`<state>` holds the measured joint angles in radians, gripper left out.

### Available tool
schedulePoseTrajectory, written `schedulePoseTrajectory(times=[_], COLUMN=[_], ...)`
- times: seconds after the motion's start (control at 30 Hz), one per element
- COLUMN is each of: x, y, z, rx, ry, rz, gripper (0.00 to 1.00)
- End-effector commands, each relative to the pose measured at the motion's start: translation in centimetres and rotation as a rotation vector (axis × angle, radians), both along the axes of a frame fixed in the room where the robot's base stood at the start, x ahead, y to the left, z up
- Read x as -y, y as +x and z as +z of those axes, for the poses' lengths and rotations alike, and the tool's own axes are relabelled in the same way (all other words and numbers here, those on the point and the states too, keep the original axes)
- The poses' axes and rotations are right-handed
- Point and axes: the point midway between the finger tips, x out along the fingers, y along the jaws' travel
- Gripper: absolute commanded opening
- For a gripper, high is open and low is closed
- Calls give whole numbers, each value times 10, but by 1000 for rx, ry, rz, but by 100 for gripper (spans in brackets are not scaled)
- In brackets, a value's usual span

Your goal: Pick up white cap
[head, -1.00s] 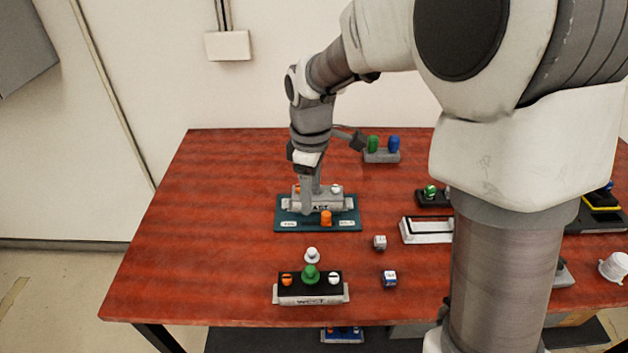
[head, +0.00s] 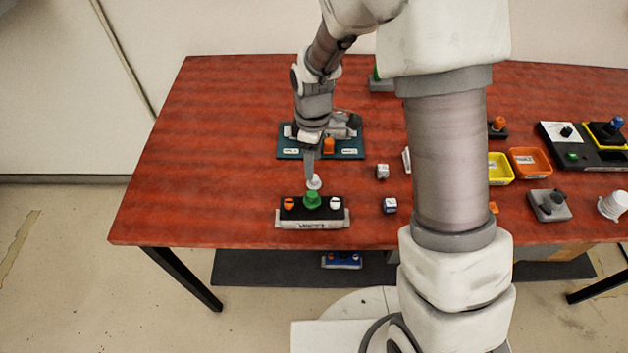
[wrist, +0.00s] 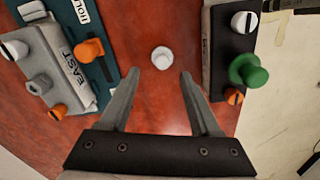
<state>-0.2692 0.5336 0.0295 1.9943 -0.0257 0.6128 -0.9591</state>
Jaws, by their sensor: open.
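The white cap (head: 314,182) stands on the red table just behind the black WEST box. In the wrist view the white cap (wrist: 161,57) lies ahead of the fingertips, roughly centred between them, on bare table. My gripper (wrist: 158,74) is open and empty, its two fingers apart on either side of the line to the cap. In the head view my gripper (head: 309,176) points down close to the cap, and its finger partly overlaps the cap's outline. I cannot tell its exact height over the table.
The WEST box (head: 312,210), with a green knob (wrist: 247,70), stands close to the cap's front. The EAST box (wrist: 58,75) and an orange knob (wrist: 91,50) on the teal board (head: 350,154) are behind. Small cubes (head: 390,205) sit to the right.

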Motion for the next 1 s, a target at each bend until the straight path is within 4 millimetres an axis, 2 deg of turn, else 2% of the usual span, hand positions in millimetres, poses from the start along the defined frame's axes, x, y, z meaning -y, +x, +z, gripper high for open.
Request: schedulePoseTrajectory(times=[0.1,0.23,0.37,0.57,0.9,0.93,1.0], x=[3,3,3,3,3,3,3], y=[-6,-6,-5,-5,-5,-5,-5], z=[-20,-37,-44,-44,-44,-44,-44], rx=[-6,-4,-1,-1,-1,-1,-1], ry=[-2,-2,-1,-1,-1,-1,-1], rz=[-2,1,1,0,0,0,0], gripper=[64,64,64,64,5,0,0])
